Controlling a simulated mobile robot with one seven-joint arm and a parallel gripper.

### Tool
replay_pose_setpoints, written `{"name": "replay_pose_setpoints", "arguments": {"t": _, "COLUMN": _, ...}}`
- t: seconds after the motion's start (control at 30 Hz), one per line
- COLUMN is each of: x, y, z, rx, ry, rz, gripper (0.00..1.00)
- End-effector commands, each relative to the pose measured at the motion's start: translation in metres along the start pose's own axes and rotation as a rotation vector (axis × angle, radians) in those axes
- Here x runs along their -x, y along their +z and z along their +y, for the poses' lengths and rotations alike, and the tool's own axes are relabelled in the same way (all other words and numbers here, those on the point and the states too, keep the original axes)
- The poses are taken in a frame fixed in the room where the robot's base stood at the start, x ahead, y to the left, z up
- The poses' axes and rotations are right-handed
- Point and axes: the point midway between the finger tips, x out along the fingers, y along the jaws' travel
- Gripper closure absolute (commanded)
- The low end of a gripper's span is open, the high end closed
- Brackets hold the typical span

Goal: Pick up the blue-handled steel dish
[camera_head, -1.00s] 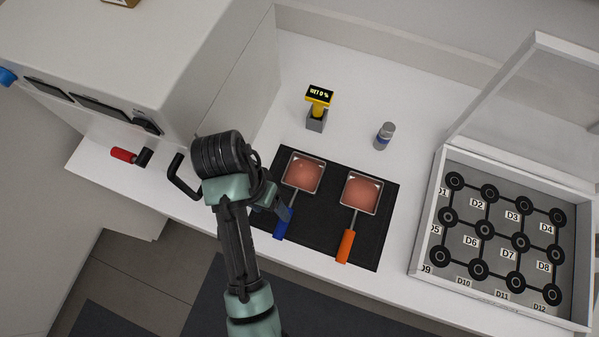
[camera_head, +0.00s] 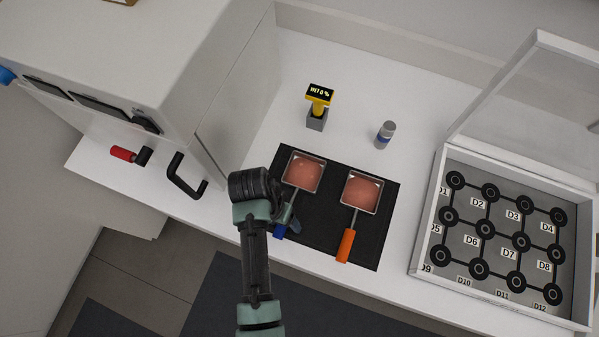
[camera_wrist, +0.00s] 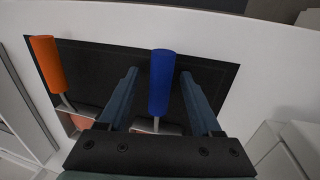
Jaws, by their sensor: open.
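The blue-handled steel dish (camera_head: 303,172) lies on the black mat in the head view and holds reddish powder. Its blue handle (camera_head: 280,231) points toward the counter's front edge and is partly covered by my gripper (camera_head: 290,222). In the wrist view the blue handle (camera_wrist: 162,84) stands between the two open fingers of my gripper (camera_wrist: 160,85), with a gap on each side. The dish's pan is mostly hidden behind the gripper body there.
An orange-handled dish (camera_head: 361,192) with similar powder lies to the right on the same mat (camera_head: 318,241). A yellow meter (camera_head: 319,97) and a small jar (camera_head: 385,135) stand behind. An open case (camera_head: 432,215) with labelled places is at right; a cabinet with a black handle (camera_head: 184,178) is at left.

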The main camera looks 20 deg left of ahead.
Motion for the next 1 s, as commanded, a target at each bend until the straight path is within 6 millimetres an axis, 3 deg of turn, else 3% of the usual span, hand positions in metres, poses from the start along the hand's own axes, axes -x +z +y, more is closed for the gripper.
{"name": "replay_pose_setpoints", "arguments": {"t": 0.13, "x": 0.0001, "y": -0.0001, "z": 0.0000, "rx": 0.000, "ry": 0.000, "rz": 0.000, "gripper": 0.36}}
{"name": "replay_pose_setpoints", "arguments": {"t": 0.5, "x": 0.0005, "y": -0.0002, "z": -0.0002, "rx": 0.000, "ry": 0.000, "rz": 0.001, "gripper": 1.00}}
{"name": "replay_pose_setpoints", "arguments": {"t": 1.0, "x": 0.0008, "y": -0.0005, "z": -0.0002, "rx": 0.000, "ry": 0.000, "rz": 0.001, "gripper": 1.00}}
